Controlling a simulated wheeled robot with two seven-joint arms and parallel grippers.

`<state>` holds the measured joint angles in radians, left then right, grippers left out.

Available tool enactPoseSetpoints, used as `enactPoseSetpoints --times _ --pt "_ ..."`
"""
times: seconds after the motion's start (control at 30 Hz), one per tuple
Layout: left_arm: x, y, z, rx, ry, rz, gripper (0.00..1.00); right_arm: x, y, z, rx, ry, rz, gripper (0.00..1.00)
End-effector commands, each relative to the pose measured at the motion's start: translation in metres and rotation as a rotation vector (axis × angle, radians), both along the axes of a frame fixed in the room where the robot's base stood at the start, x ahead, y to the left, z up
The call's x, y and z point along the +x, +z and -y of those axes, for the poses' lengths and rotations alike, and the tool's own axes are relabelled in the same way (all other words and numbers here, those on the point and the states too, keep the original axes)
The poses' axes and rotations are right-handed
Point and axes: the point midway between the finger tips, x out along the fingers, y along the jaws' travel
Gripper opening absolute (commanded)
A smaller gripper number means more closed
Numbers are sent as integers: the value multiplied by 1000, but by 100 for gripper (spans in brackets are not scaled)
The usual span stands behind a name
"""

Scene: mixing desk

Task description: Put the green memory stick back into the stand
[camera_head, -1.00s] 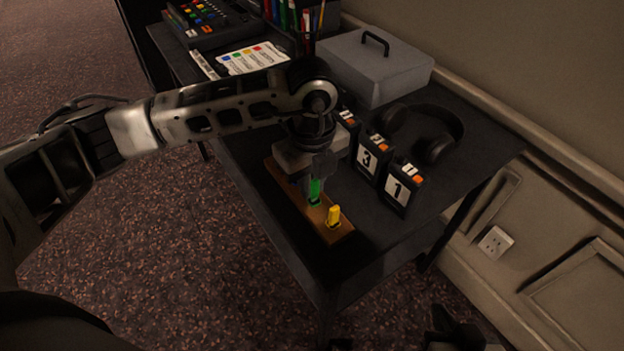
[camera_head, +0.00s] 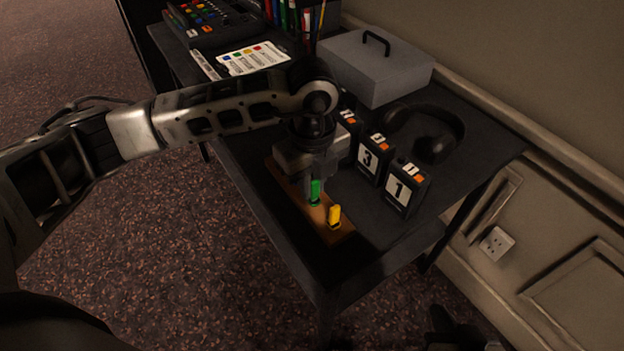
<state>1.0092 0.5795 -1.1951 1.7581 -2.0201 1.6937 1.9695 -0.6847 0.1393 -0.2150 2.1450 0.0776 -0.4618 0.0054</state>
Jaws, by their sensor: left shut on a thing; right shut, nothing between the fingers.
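The wooden stand (camera_head: 340,236) lies near the front left edge of the dark desk. The green memory stick (camera_head: 315,190) is upright over the stand, its lower end at the stand's top. I cannot tell how deep it sits in a slot. My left gripper (camera_head: 312,181) points down over the stand and is shut on the green stick. The gripper hides the stand's far part. A yellow memory stick (camera_head: 334,214) stands upright in the stand, just right of the green one. My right gripper (camera_head: 452,328) is dark and partly cut off at the bottom edge, away from the desk.
Black number blocks, among them "3" (camera_head: 370,160) and "1" (camera_head: 404,190), stand right of the stand. Headphones (camera_head: 436,150), a grey cash box (camera_head: 375,68), a label sheet (camera_head: 252,60) and a mixer (camera_head: 212,20) are farther back. The desk's front corner is clear.

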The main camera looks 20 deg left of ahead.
Motion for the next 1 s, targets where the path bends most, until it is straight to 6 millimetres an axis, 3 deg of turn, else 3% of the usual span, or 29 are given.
enactPoseSetpoints --times 0.47,0.5,0.57,1.0 --pt "0 -8 0 0 0 0 0 0 -6 0 0 0 1 0" --pt "0 -8 0 0 0 0 23 0 -5 0 0 0 1 0" --pt "0 -7 0 0 0 0 40 0 -5 0 0 0 1 0" --pt "0 -5 0 -1 0 2 41 1 -1 -1 18 -2 3 0"
